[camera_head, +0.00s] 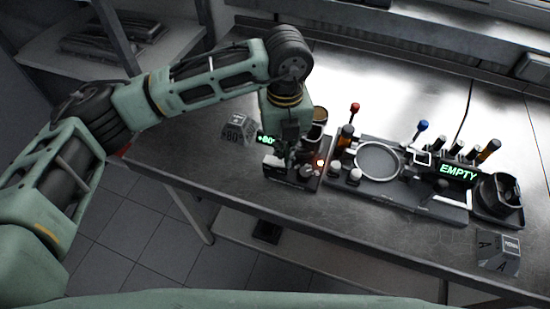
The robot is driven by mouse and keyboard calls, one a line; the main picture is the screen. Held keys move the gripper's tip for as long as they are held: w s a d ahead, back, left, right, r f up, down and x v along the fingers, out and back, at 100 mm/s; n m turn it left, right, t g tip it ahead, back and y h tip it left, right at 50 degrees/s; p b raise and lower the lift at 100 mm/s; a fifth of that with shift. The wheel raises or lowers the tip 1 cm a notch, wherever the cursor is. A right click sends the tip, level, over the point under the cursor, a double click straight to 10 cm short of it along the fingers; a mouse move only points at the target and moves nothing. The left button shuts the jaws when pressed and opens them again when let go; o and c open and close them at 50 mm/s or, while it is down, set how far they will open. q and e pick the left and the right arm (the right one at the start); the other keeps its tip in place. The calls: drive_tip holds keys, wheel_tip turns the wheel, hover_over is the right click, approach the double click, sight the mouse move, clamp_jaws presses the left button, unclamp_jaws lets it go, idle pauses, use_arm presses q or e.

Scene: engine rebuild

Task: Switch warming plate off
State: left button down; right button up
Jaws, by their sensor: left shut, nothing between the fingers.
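The warming plate (287,176) is a dark, low device on the metal bench, left of the large tray unit. Its green display (266,140) reads about +80°, partly covered by my gripper. A small reddish light (320,162) glows at its right side. My left gripper (291,158) points down right over the plate and is shut with nothing in it. It hides much of the plate's top, and I cannot tell whether it touches a switch. My right gripper is not in view.
A grey block marked 80° (236,128) stands left of the plate. A tray unit (440,208) with a round ring (378,160), an EMPTY display (459,172) and several upright tools stands to the right. A grey block marked A (498,252) sits near the front edge.

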sight(282, 162)
use_arm(q)
drive_tip(key=shift+f+b, duration=1.35)
drive_tip(key=shift+f, duration=0.15)
idle(0.5)
drive_tip(key=shift+r+p, duration=1.55)
drive_tip(key=shift+r, duration=2.05)
drive_tip(key=shift+f, duration=0.1)
